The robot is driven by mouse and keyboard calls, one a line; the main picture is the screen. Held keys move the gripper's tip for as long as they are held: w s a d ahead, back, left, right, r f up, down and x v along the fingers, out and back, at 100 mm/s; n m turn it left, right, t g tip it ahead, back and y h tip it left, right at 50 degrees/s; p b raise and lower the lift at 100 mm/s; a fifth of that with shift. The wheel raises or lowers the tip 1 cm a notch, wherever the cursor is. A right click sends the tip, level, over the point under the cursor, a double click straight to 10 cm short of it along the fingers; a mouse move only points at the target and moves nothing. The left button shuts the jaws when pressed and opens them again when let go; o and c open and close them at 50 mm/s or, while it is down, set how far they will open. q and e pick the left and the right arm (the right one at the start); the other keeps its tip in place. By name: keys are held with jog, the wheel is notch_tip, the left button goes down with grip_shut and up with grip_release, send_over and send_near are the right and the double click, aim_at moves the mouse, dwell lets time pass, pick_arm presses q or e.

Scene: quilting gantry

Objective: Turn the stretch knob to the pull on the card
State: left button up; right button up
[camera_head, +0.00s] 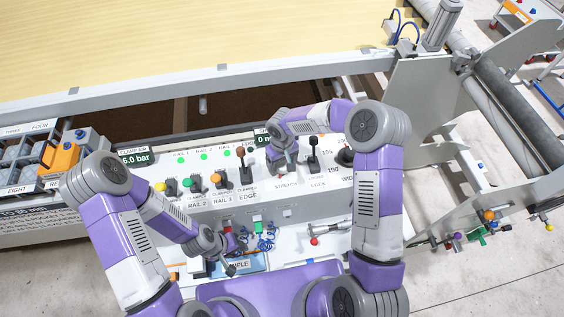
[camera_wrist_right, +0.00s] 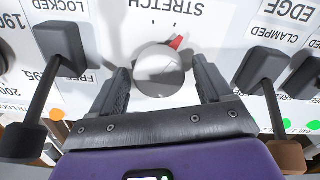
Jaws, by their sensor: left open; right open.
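The stretch knob (camera_wrist_right: 157,72) is a round silver dial with a red pointer, under the upside-down word STRETCH in the right wrist view. The pointer aims to the upper right there. My right gripper (camera_wrist_right: 161,68) is open, one dark finger on each side of the knob; I cannot tell whether they touch it. In the head view my right gripper (camera_head: 284,166) covers the knob. My left gripper (camera_head: 229,268) is open and low, by a blue-edged sheet (camera_head: 258,263) whose lettering is partly covered. I cannot read a pull value on any card.
Levers flank the knob: the EDGE lever (camera_head: 246,168) and the LOCK lever (camera_head: 313,158). A dark display (camera_head: 262,140) is partly hidden by my right arm. Rail levers (camera_head: 190,182) stand further left. A red-ended tool (camera_head: 328,233) lies on the white ledge.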

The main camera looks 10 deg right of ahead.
jog(key=c, duration=1)
jog(key=shift+o, duration=0.2)
jog(key=shift+w+f+m+b, duration=0.1)
jog(key=shift+f+m+b, duration=0.05)
jog(key=shift+m+b, duration=2.05)
jog(key=shift+b, duration=0.1)
jog(key=shift+d+m+b, duration=0.1)
jog(key=shift+m+b, duration=0.55)
jog(key=shift+m, duration=0.45)
jog(key=shift+m+b, duration=0.4)
jog(key=shift+m, duration=0.6)
jog(key=shift+r, duration=0.2)
jog(key=o, duration=1)
jog(key=shift+c, duration=0.2)
